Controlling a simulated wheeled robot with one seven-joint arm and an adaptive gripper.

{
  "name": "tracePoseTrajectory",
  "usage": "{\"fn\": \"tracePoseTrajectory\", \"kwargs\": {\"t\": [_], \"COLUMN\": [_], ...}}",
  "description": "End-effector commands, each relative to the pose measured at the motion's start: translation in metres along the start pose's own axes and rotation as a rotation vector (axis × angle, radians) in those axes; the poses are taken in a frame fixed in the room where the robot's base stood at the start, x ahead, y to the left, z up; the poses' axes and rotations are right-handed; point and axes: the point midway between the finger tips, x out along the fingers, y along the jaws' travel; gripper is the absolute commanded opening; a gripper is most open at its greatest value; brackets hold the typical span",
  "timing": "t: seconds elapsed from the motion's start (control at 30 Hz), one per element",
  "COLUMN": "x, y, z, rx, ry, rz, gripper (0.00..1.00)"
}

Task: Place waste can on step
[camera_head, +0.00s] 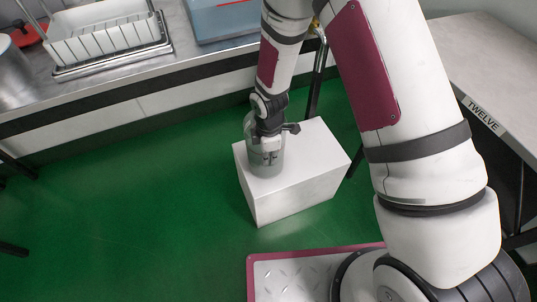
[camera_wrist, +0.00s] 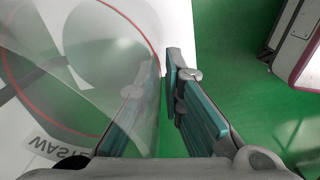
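The waste can (camera_head: 251,128) is a clear, see-through container standing upright on the white box-shaped step (camera_head: 298,198), near its left side. In the wrist view the can (camera_wrist: 55,85) fills the left, with part of the word "WASTE" at lower left. My gripper (camera_head: 270,157) points down at the can, its fingers overlapping the can's outline. In the wrist view my gripper (camera_wrist: 157,88) has its fingers apart, one seen through the clear wall and one to the right of it. A gap shows between the fingertips. Contact with the wall is unclear.
A counter (camera_head: 120,92) with a white dish rack (camera_head: 105,40) and a blue tray (camera_head: 222,18) runs along the back. A table marked "TWELVE" (camera_head: 484,117) stands at the right. Green floor (camera_head: 130,220) is open left of the step.

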Motion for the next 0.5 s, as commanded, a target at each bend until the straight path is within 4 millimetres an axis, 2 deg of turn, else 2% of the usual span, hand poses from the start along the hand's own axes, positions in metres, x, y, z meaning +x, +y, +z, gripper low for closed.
{"fn": "tracePoseTrajectory", "kwargs": {"t": [0.37,0.5], "x": [-0.002,-0.014], "y": [0.000,0.000], "z": [0.000,0.000], "rx": [0.000,0.001], "ry": [0.000,0.000], "rz": [0.000,0.000], "gripper": [0.25,0.25]}}
